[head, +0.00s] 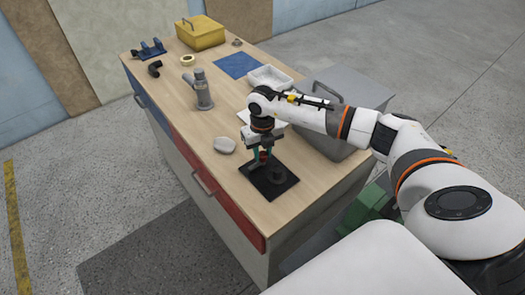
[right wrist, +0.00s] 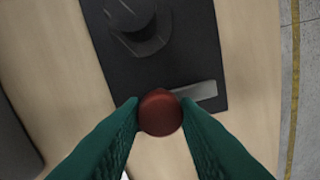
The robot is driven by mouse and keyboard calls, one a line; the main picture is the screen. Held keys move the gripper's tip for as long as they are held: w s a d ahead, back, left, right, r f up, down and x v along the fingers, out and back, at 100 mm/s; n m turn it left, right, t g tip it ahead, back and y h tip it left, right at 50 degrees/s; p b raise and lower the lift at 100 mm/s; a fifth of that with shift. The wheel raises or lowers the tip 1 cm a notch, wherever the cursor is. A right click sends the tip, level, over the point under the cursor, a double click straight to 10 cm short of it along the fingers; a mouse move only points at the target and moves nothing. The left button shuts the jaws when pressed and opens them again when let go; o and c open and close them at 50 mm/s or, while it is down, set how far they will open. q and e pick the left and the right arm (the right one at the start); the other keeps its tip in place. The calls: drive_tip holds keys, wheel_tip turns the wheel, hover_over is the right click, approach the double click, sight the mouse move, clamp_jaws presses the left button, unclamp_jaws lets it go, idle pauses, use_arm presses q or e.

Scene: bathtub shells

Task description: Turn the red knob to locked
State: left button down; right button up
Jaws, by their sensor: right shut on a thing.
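The red knob (right wrist: 160,112) sits between the green fingertips of my right gripper (right wrist: 160,118) in the right wrist view. The fingers touch it from both sides and are shut on it. A grey bar (right wrist: 198,93) shows beside the knob, over the black base plate (right wrist: 95,40). A dark round part (right wrist: 140,20) stands on the same plate. In the head view the black plate (head: 285,187) lies near the front of the workbench, and my right gripper (head: 262,160) points down at it. The knob is mostly hidden there. My left gripper is not in view.
A pale stone-like lump (head: 224,145) lies left of the plate. A grey pipe fitting (head: 203,92), a white tray (head: 270,76), a blue mat (head: 238,66) and a yellow box (head: 201,33) are farther back. A grey bin (head: 345,92) stands behind my right forearm.

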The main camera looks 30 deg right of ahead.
drive_tip(key=n+b, duration=0.3)
drive_tip(key=shift+f+n+b, duration=0.2)
drive_tip(key=shift+n+b, duration=0.1)
drive_tip(key=n+b, duration=0.4)
drive_tip(key=n, duration=0.1)
drive_tip(key=shift+b, duration=0.3)
drive_tip(key=n+b, duration=0.3)
drive_tip(key=n, duration=0.1)
drive_tip(key=shift+r+n, duration=0.1)
drive_tip(key=shift+n, duration=0.3)
drive_tip(key=n+b, duration=0.2)
drive_tip(key=n, duration=0.2)
drive_tip(key=shift+r, duration=0.1)
drive_tip(key=shift+n+b, duration=0.3)
drive_tip(key=shift+b, duration=0.05)
drive_tip(key=o, duration=1)
drive_tip(key=shift+r, duration=0.1)
